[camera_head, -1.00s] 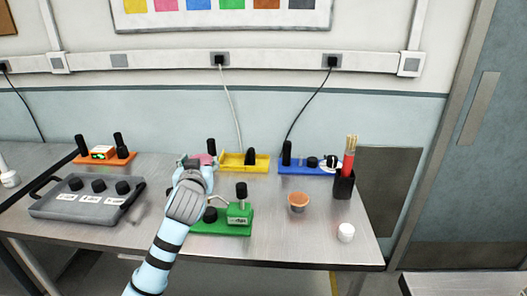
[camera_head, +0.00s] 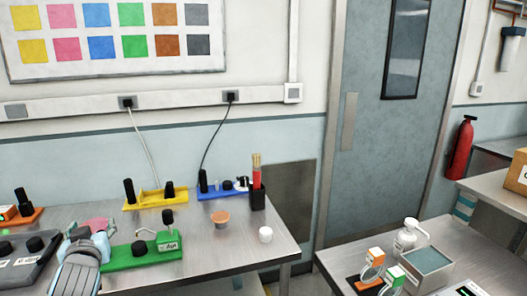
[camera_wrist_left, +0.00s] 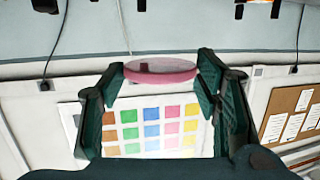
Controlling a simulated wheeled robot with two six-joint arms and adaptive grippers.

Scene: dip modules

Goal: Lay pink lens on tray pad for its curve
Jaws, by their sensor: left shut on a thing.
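My left gripper (camera_head: 92,238) is shut on the pink lens (camera_head: 97,224), a round translucent pink disc, above the table in the head view. In the left wrist view the lens (camera_wrist_left: 160,70) lies edge-on between the two dark fingers of the gripper (camera_wrist_left: 163,74). The grey tray (camera_head: 50,270) is at the lower left of the head view, cut off by the frame edge and partly behind my arm. It bears dark round pads (camera_head: 36,244) with white labels in front. The lens is to the right of these pads. My right gripper is not in view.
A green stand (camera_head: 135,257) with dark knobs is just right of my gripper. Behind are yellow (camera_head: 155,200) and blue (camera_head: 222,193) stands.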

